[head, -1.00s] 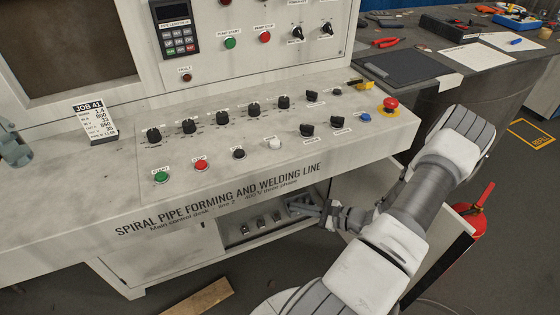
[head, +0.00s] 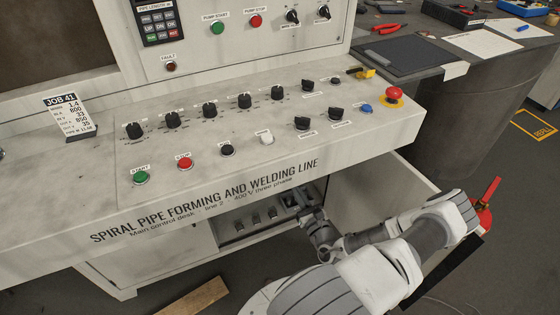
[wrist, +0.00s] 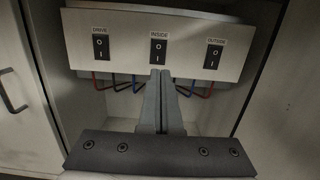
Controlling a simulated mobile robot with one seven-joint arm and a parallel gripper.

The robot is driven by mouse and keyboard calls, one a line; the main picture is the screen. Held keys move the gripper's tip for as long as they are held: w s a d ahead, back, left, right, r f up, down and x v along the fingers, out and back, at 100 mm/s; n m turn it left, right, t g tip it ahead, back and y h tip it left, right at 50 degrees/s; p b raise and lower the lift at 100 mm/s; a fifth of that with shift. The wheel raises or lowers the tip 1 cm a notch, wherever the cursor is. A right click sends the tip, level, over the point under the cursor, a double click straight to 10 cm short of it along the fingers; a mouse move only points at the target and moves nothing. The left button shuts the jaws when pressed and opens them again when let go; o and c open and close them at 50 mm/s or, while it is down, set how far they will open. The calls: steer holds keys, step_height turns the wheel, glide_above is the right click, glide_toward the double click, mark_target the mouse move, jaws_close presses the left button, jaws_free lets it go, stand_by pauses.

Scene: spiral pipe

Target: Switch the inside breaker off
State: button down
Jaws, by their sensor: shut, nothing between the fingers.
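In the wrist view, a pale panel (wrist: 125,58) carries three black rocker breakers labelled DRIVE, INSIDE and OUTSIDE. The inside breaker (wrist: 158,51) is in the middle, with the drive breaker (wrist: 101,47) to its left and the outside breaker (wrist: 213,57) to its right. My gripper (wrist: 161,73) is shut and empty. Its fingertips appear just below the inside breaker; I cannot tell whether they touch the panel. I cannot tell which way the rockers are tilted. In the head view, my gripper (head: 295,199) reaches into the open cabinet under the desk.
The control desk (head: 75,187) overhangs the cabinet, with knobs and buttons on top. Coloured wires (wrist: 187,91) hang below the panel.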

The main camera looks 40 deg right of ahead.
steer(key=b+x, duration=0.4)
steer(key=x, duration=1)
steer(key=shift+b, duration=0.3)
steer(key=shift+r, duration=0.1)
steer(key=shift+w+p, duration=0.15)
steer(key=shift+p, duration=0.65)
